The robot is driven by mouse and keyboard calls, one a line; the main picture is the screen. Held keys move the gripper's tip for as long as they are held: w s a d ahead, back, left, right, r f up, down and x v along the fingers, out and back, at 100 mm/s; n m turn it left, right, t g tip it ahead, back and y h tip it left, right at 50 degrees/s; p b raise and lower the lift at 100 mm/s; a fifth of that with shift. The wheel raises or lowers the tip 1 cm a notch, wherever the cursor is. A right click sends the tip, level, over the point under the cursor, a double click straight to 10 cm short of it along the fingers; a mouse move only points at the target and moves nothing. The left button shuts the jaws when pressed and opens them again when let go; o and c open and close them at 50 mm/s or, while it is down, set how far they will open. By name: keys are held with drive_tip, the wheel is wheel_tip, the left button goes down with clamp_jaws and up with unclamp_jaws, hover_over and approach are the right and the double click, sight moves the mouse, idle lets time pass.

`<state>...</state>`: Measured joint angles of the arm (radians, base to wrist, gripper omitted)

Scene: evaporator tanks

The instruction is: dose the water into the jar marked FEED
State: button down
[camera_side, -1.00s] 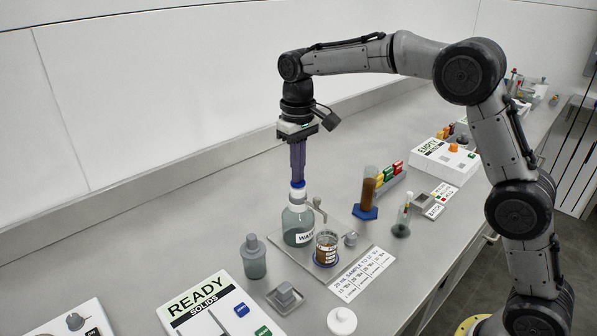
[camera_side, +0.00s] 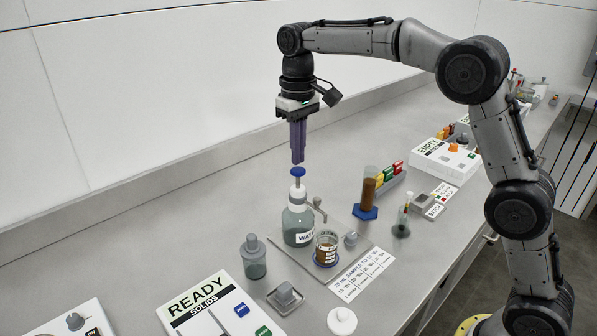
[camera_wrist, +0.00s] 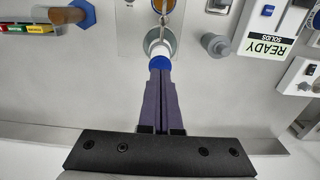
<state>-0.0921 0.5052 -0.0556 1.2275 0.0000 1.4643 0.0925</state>
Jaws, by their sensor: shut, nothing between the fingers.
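The water bottle (camera_side: 298,226), a clear dispenser labelled WATER with a white collar, stands upright on a grey plate (camera_side: 300,268). Its blue plunger top (camera_side: 298,172) stands raised, and its spout points over a small jar (camera_side: 327,250) with brown contents and a white label. The label is too small to read. In the wrist view the blue top (camera_wrist: 160,63) lies just beyond my fingertips.
A grey-capped bottle (camera_side: 254,257) stands left of the plate. A cylinder of brown liquid (camera_side: 369,190) on a blue base stands to the right. A READY SOLIDS board (camera_side: 208,305), a white lid (camera_side: 341,320) and a sample card (camera_side: 362,274) lie in front. The bench behind is clear.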

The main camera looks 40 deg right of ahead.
sight(298, 169)
idle(0.4)
drive_tip(key=shift+f, duration=2.3)
drive_tip(key=shift+r, duration=2.3)
drive_tip(key=shift+f, duration=2.3)
drive_tip(key=shift+r, duration=2.3)
drive_tip(key=shift+f, duration=0.1)
